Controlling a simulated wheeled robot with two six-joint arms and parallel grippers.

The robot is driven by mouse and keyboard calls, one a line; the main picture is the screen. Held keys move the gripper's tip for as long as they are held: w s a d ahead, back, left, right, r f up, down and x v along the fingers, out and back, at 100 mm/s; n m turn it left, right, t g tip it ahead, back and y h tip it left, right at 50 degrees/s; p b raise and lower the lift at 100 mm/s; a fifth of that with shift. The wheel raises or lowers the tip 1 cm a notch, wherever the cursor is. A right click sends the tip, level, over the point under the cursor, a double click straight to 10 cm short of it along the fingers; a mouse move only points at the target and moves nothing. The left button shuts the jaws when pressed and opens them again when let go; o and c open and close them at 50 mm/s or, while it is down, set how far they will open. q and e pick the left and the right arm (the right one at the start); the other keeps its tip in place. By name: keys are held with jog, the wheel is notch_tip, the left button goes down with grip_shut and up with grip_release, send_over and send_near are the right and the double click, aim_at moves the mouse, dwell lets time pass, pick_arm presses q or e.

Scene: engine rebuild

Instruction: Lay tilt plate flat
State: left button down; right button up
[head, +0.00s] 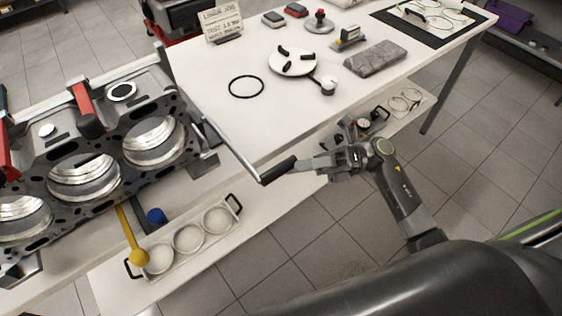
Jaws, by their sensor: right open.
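The engine block (110,160), with large bright bores, fills the left side. It looks tilted, and any plate under it is mostly hidden, so I cannot make out the tilt plate clearly. A silver crank lever (232,151) runs from the block's right side and ends in a black grip (278,171). My right gripper (303,164) is open at the right end of this grip. I cannot tell whether its fingers surround or touch it. My left gripper is not in view.
A white table (210,80) holds a black ring (246,86), a round white plate (293,62) and a grey block (375,58). A yellow-knobbed lever (138,256) and a tray of rings (165,268) are below the block. Tiled floor is open at right.

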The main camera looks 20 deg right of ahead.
aim_at(281, 170)
jog(key=shift+p+x, duration=0.45)
jog(key=shift+x, duration=1.95)
grip_shut()
